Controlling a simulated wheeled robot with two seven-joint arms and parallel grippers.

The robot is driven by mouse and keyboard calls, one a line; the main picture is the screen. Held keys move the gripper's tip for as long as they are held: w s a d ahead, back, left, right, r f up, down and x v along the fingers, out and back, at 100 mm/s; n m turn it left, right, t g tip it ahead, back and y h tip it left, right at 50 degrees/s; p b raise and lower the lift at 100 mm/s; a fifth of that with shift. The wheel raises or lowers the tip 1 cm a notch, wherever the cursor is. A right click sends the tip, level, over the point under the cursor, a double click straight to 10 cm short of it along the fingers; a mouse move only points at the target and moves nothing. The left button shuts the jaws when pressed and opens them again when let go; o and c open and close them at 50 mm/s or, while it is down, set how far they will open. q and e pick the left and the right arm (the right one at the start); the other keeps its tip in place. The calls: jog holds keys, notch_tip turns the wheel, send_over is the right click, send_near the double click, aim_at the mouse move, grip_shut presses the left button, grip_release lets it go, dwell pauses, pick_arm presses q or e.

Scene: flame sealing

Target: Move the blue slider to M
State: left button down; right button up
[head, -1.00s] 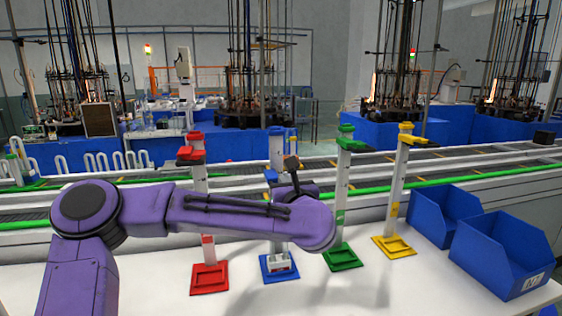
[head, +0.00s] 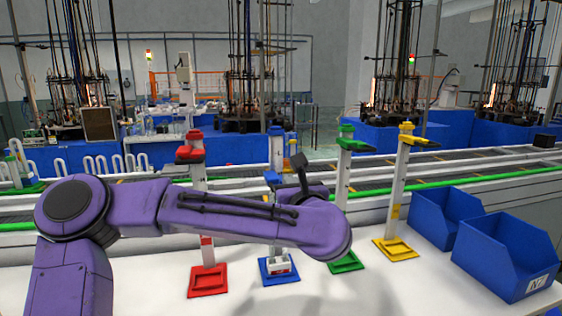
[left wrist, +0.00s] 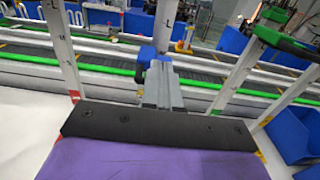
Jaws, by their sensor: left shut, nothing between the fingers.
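The blue slider (head: 271,178) is on the upright post of the blue-based stand (head: 279,270), some way below its blue top cap. In the left wrist view the blue slider (left wrist: 147,55) is straight ahead, just beyond my left gripper (left wrist: 160,88). The left gripper is shut and empty, with its tips close to the slider; I cannot tell if they touch. In the head view my forearm and wrist cross in front of the post and hide its middle part. An L mark shows high on the post; no M is readable. My right gripper is not in view.
A red stand (head: 208,281) is left of the blue one. Green (head: 346,262) and yellow (head: 395,249) stands are to the right, their sliders higher. Two blue bins (head: 500,258) are at the table's right. A conveyor (head: 480,180) runs behind.

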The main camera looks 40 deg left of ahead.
pick_arm(q)
jog(key=b+v, duration=0.2)
jog(key=v, duration=0.3)
jog(key=shift+s+d, duration=0.3)
jog(key=shift+w, duration=0.1)
